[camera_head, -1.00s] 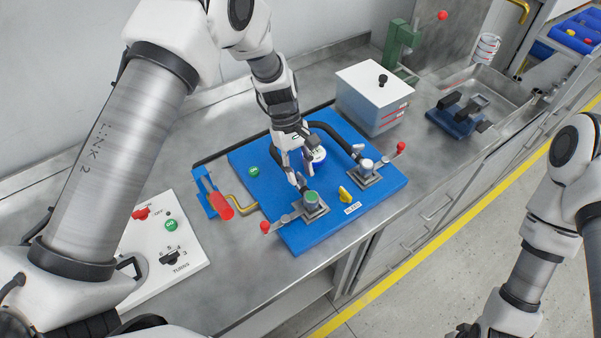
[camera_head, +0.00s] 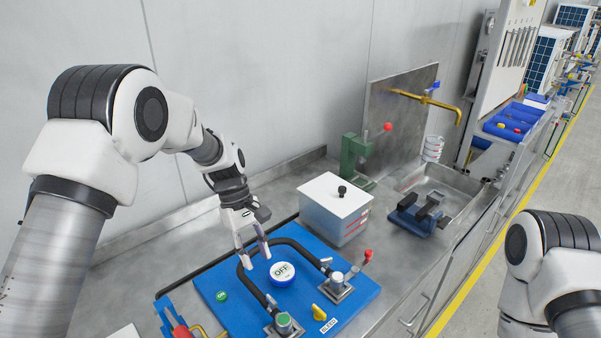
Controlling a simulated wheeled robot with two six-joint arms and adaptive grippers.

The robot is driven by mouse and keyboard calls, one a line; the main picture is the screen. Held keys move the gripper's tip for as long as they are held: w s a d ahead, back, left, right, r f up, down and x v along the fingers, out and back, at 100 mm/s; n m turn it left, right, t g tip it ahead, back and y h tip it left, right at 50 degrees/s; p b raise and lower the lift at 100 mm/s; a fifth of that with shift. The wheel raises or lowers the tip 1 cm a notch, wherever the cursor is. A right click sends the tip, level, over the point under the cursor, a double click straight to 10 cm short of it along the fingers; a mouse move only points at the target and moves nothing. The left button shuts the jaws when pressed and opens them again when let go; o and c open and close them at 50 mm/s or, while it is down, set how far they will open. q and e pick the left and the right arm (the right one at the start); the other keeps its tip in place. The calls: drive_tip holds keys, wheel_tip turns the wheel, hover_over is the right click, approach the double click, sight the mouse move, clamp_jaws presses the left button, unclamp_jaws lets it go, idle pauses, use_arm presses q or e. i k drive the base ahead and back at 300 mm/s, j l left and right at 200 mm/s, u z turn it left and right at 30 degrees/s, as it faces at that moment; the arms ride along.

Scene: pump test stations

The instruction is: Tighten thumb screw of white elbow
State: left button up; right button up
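The white elbow (camera_head: 336,279) is a fitting with a white top on a metal plate, at the right of the blue board (camera_head: 216,316). A black hose runs to it, and a small lever with a red ball (camera_head: 368,254) stands beside it. A similar green-topped elbow (camera_head: 284,321) is at the front, near the bottom edge. A separate thumb screw cannot be made out. My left gripper (camera_head: 254,260) points down over the board's left-middle part, fingers apart and empty, left of the white elbow. My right arm shows at the right edge, but its gripper is outside the picture.
A green press (camera_head: 356,155), a blue vise (camera_head: 417,220) and a sink (camera_head: 447,192) lie farther back.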

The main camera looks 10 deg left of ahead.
sight(324, 262)
drive_tip(key=k+l, duration=0.25)
drive_tip(key=k, duration=0.2)
drive_tip(key=k+l, duration=0.25)
drive_tip(key=k, duration=0.25)
